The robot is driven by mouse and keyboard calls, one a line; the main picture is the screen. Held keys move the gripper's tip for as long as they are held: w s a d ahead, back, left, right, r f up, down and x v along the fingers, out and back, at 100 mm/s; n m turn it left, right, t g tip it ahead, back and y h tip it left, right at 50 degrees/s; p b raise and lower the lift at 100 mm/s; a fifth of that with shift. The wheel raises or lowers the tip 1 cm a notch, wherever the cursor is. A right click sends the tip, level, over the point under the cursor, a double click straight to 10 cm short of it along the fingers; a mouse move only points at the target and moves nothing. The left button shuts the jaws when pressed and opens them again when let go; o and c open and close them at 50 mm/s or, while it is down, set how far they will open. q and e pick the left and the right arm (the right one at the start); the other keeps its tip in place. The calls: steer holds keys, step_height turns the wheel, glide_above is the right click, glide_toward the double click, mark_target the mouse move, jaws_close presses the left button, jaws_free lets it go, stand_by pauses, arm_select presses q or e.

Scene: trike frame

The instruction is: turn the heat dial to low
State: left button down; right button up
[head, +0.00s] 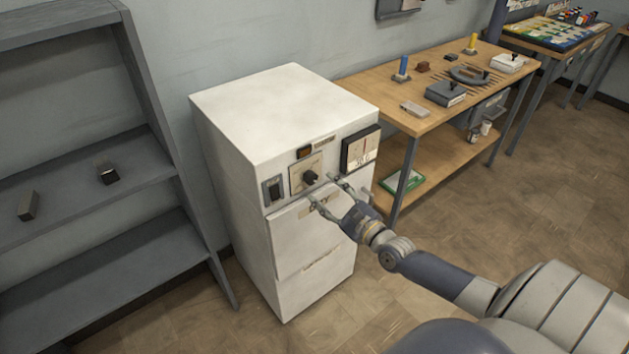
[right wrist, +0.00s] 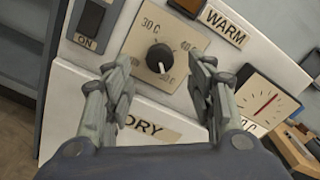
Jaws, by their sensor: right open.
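The heat dial (head: 310,177) is a black round knob on a beige plate on the white cabinet's front. In the right wrist view the dial (right wrist: 159,58) has a white pointer mark toward the lower edge of its plate (right wrist: 183,45). My right gripper (head: 329,191) is open in front of the cabinet, just below the dial. In the wrist view its fingers (right wrist: 160,88) stand apart, one on either side below the dial, with nothing between them. My left gripper is out of view.
The white cabinet (head: 270,115) also carries an ON switch (head: 272,189), a WARM label (right wrist: 222,25) and a gauge with a red needle (head: 360,147). A grey shelf (head: 150,260) stands left. A wooden bench (head: 400,125) with several items stands right. Open floor lies in front.

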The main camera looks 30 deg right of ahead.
mark_target(313, 180)
steer(key=shift+w+a, duration=0.15)
steer(key=shift+w, duration=1.3)
steer(key=shift+w+a, duration=0.1)
steer(key=shift+w, duration=1.3)
steer(key=c, duration=1.1)
